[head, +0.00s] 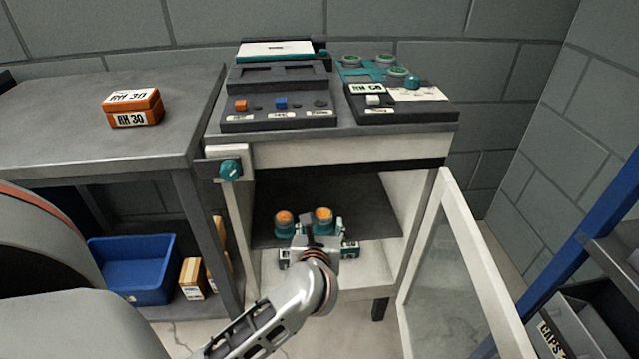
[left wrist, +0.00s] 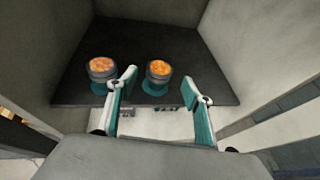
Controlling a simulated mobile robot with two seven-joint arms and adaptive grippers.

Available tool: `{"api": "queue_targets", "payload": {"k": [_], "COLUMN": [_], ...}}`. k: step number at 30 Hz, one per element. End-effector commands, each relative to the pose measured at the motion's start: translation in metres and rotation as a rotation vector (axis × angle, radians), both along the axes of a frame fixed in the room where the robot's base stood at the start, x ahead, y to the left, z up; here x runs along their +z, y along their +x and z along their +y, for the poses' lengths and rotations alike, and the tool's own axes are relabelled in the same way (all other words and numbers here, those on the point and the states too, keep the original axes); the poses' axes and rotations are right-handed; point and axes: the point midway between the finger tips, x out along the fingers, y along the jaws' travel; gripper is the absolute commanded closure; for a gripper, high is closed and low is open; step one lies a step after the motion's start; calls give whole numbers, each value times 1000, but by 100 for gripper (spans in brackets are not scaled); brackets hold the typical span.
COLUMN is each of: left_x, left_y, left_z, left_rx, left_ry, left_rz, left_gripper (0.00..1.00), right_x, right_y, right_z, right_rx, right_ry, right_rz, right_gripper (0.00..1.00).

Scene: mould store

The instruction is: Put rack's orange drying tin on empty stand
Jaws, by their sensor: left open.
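Two round grey tins with orange tops stand on teal bases on the dark shelf inside the open cabinet. The left tin (head: 284,219) and the right tin (head: 323,214) also show in the left wrist view, as the left tin (left wrist: 102,67) and the right tin (left wrist: 159,69). My left gripper (head: 319,231) reaches into the cabinet from the front, open and empty. In the left wrist view its fingertips (left wrist: 161,78) appear either side of the right tin, which lies beyond them; contact cannot be told. No clearly empty stand can be made out. My right gripper is not in view.
The cabinet's glazed door (head: 447,270) stands open at the right. A control box (head: 280,95) and a teal tray with several green-topped pots (head: 397,75) are on top. An orange RH 30 box (head: 132,108) sits on the left bench; a blue bin (head: 135,268) is below.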

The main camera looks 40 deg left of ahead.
Motion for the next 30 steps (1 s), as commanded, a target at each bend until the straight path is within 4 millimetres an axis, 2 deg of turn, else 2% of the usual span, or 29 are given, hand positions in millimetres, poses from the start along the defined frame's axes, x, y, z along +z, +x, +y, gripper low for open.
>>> {"api": "queue_targets", "payload": {"k": [1,2,9,14,17,20,23,24,26,27,30], "left_x": [11,13,25,29,41,70,111,126,142,149,150], "left_y": [-7,-12,-41,-50,-57,-69,-86,-93,-104,-111,-134], "left_z": [-7,-10,-33,-38,-34,-32,-48,-62,-87,-107,-161], "left_rx": [1,1,1,-1,-29,-99,-215,-270,-354,-413,-572], "left_ry": [-3,-3,-1,12,119,376,757,923,1170,1335,1743], "left_rz": [-8,-8,-5,-2,-3,-1,20,36,65,89,158], "left_gripper": [49,49,49,49,49,49,49,49,49,49,49], "right_x": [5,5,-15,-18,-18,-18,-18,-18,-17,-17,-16], "right_y": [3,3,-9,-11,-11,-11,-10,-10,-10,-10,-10], "right_z": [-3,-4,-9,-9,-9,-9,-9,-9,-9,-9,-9], "right_rx": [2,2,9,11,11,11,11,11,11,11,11], "right_ry": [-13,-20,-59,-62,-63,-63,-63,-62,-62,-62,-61], "right_rz": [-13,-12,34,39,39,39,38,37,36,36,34], "right_gripper": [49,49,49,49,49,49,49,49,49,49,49]}}
